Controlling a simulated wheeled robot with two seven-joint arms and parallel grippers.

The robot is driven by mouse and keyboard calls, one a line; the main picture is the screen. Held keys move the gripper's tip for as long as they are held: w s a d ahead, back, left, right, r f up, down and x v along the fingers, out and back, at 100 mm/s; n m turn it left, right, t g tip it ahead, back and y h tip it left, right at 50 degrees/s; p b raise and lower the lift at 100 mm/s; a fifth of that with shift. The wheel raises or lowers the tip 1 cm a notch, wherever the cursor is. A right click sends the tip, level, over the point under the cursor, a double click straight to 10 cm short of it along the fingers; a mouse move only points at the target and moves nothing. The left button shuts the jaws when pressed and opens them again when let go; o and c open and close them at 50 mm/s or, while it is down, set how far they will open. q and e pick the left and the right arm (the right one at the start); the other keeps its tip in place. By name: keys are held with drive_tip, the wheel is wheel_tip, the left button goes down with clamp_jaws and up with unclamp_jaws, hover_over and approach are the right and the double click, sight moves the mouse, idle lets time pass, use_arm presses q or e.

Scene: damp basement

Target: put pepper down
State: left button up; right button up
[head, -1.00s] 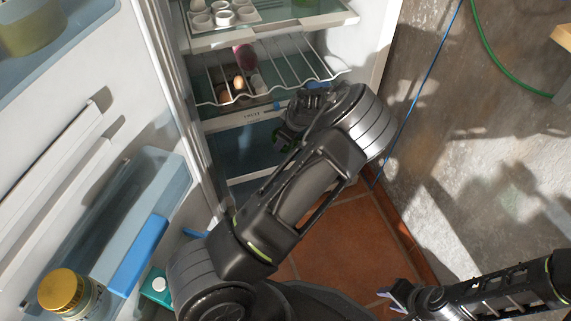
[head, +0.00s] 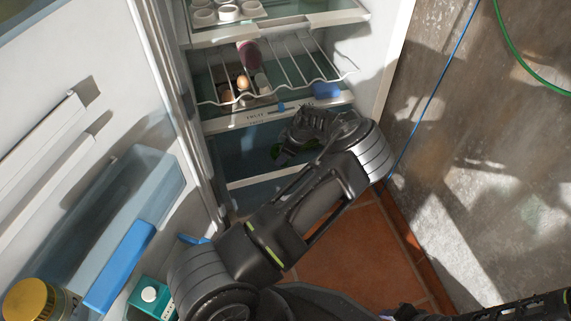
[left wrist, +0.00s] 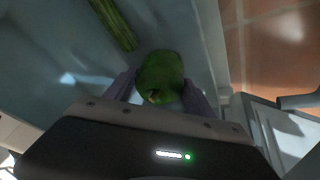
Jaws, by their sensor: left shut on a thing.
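The green pepper (left wrist: 161,76) is between the two fingers of my left gripper (left wrist: 163,92) in the left wrist view. The gripper is shut on the pepper and is at the open lower drawer (head: 238,158) of the fridge. The wrist view looks down into the drawer; I cannot tell whether the pepper touches its floor. My right gripper (head: 402,312) is barely in view at the bottom edge, its jaws unclear.
A long green vegetable (left wrist: 114,24) lies in the drawer near the pepper. Above is a wire shelf (head: 290,68) with an egg (head: 243,82) and a blue item (head: 326,90). The open fridge door (head: 75,130) stands at left, with a yellow-lidded jar (head: 28,298).

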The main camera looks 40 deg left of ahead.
use_arm(q)
drive_tip(key=shift+f, duration=0.6)
drive_tip(key=shift+f+b, duration=0.8)
drive_tip(key=shift+f, duration=1.05)
drive_tip(key=shift+f, duration=0.15)
drive_tip(key=o, duration=1.4)
